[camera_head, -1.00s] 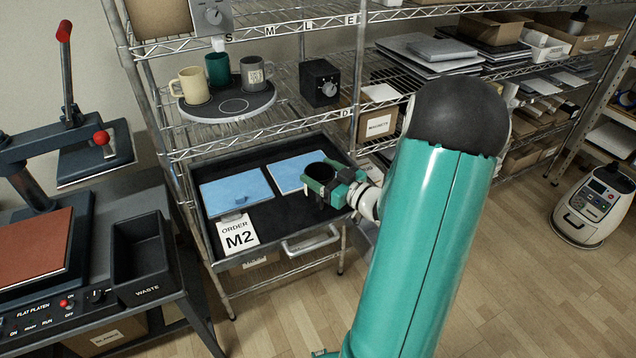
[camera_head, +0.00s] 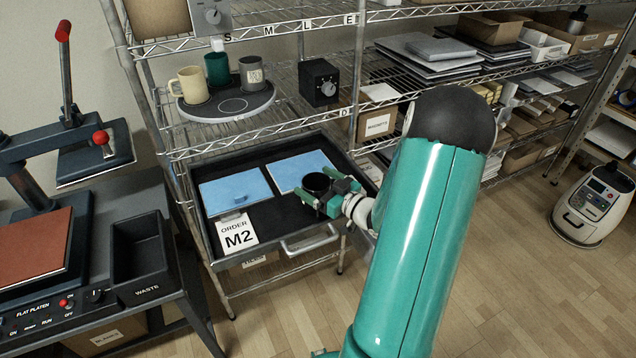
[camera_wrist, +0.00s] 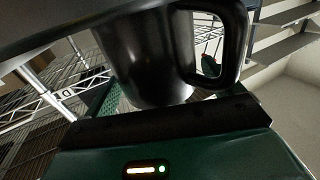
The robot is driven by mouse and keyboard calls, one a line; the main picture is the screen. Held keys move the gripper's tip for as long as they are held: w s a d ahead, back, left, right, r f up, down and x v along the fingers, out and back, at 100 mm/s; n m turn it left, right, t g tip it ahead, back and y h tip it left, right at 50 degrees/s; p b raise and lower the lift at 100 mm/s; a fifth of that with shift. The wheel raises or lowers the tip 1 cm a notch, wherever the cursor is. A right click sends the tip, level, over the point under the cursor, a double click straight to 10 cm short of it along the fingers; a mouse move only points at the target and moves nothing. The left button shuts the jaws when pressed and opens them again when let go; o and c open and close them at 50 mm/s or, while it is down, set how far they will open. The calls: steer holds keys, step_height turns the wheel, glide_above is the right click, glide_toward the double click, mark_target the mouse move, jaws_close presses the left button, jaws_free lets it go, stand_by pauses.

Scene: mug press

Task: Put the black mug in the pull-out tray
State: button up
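The black mug (camera_head: 316,184) is upright between the green fingers of my gripper (camera_head: 332,192), which is shut on it. It is over the right part of the black pull-out tray (camera_head: 272,235), in front of the right blue pad. I cannot tell whether its base touches the tray floor.
Two blue pads (camera_head: 236,190) and an "ORDER M2" card (camera_head: 237,234) lie in the tray. Cream, green and grey mugs stand on a round board (camera_head: 226,106) on the shelf above. A press (camera_head: 35,250) with a waste bin (camera_head: 142,258) stands left.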

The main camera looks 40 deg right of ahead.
steer(key=shift+r, duration=0.1)
steer(key=shift+s+r, duration=0.1)
steer(key=shift+s, duration=0.05)
steer(key=s+d, duration=0.1)
steer(key=s, duration=1)
steer(key=shift+s+d, duration=0.15)
steer(key=shift+s, duration=0.2)
stand_by(0.6)
